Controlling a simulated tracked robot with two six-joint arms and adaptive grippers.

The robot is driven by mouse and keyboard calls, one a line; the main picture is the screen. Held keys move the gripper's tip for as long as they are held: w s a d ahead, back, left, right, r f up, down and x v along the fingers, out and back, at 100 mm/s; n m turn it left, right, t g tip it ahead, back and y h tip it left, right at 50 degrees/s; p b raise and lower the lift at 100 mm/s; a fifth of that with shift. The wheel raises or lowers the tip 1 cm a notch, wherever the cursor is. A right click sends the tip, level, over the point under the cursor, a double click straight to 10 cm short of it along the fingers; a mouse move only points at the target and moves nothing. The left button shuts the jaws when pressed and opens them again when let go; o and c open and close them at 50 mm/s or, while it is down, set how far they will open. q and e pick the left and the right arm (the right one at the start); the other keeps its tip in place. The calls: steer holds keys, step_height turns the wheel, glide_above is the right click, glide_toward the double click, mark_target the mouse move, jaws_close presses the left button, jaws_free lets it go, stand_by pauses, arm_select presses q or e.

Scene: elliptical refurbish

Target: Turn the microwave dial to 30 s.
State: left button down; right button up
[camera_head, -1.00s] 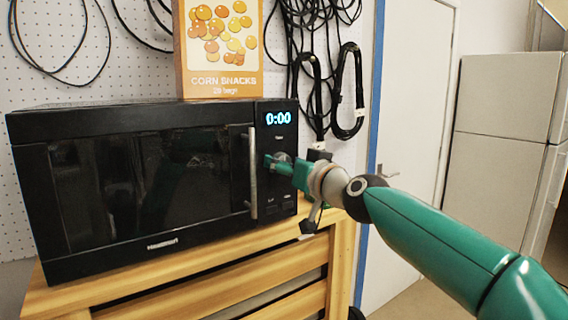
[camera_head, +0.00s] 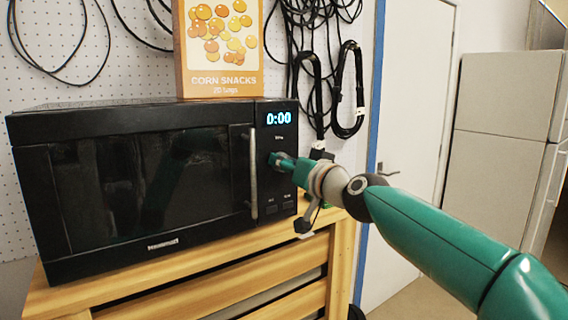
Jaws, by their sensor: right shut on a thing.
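The black microwave (camera_head: 150,125) stands on a wooden cabinet, its door shut with a pale vertical handle (camera_head: 253,172). Its display (camera_head: 279,118) reads 0:00 in blue digits. My right gripper (camera_head: 276,160) is at the control panel, right of the handle and below the display. It is shut on the dial, which is mostly hidden by the fingers. I cannot see the dial's mark. Two small buttons (camera_head: 278,199) show below the gripper. My left gripper is not in view.
A corn snacks box (camera_head: 219,50) stands on top of the microwave. The wooden cabinet (camera_head: 235,265) is below. Black cables (camera_head: 350,95) hang on the pegboard behind.

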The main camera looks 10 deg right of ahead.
steer(key=shift+f+m+p, duration=0.15)
steer(key=shift+m+p, duration=0.4)
steer(key=shift+m, duration=1.45)
steer(key=shift+g, duration=0.3)
steer(key=o, duration=1.1)
steer(key=shift+o, duration=0.2)
steer(key=shift+d, duration=0.1)
steer(key=v, duration=1.2)
steer(key=shift+f, duration=0.15)
